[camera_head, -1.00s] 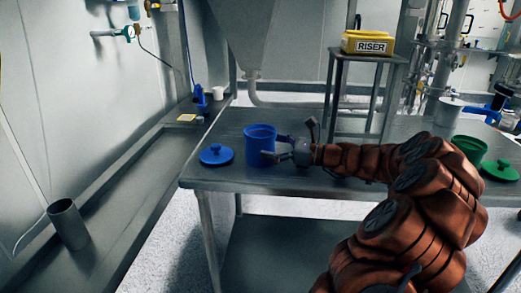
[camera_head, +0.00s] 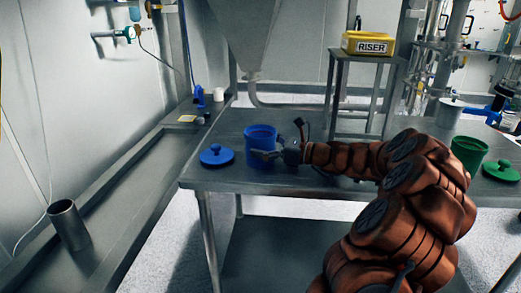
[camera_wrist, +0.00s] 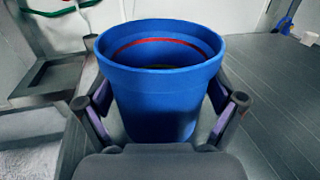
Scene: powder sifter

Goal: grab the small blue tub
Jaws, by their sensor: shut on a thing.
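The small blue tub (camera_head: 261,144) stands upright and without its lid on the steel table, near its left end. In the wrist view the tub (camera_wrist: 160,90) fills the middle, with a red line inside its rim; its bottom is dark. My gripper (camera_head: 268,154) reaches it from the right. In the wrist view my gripper (camera_wrist: 162,110) has one finger on each side of the tub and is shut on it. The tub appears to rest on the table.
A blue lid (camera_head: 216,156) lies left of the tub on the steel table (camera_head: 330,183). A green tub (camera_head: 468,152) and green lid (camera_head: 501,170) are at the right. A riser stand (camera_head: 371,56) holding a yellow box (camera_head: 367,43) stands behind. A metal cylinder (camera_head: 68,224) stands at lower left.

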